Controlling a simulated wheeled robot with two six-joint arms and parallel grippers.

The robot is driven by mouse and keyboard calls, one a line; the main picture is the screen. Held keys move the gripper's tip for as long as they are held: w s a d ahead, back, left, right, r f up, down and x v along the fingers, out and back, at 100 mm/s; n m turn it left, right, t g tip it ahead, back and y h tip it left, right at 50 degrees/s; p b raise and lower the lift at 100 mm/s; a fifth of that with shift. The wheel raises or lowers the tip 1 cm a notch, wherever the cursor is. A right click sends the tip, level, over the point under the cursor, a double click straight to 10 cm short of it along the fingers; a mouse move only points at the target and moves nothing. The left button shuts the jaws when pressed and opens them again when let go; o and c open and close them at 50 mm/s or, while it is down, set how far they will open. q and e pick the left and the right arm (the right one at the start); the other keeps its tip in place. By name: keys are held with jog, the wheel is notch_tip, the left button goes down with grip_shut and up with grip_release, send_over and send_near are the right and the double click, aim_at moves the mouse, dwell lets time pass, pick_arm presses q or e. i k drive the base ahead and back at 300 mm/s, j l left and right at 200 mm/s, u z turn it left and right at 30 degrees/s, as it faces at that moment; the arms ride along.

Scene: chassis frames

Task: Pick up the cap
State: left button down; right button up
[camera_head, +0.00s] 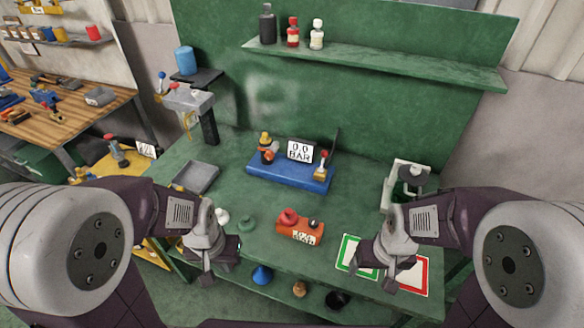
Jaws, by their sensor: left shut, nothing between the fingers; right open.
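No object is clearly marked as the cap. A small white rounded piece (222,216) and a low green piece (246,223) lie on the green bench near its front left; either could be a cap, and I cannot tell which. My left gripper (218,272) is shut and empty over the front edge of the bench, just nearer than these two pieces. My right gripper (396,279) is over the green and red framed cards at the front right, with its jaws open and apart from the two small pieces.
An orange device (300,229) with a red knob stands at the bench's front middle. A blue unit (290,176) with a "0.0 BAR" display stands behind it. A grey tray (195,177) is at left, a white-grey device (407,182) at right. A lower shelf holds a blue funnel (262,275).

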aim_at(290, 218)
jog(key=i+l+u, duration=0.15)
jog(key=u, duration=0.25)
jog(key=i+l+u, duration=0.1)
jog(key=u, duration=0.25)
jog(key=i+l+u, duration=0.1)
jog(key=l+u, duration=0.3)
jog(key=j, duration=0.1)
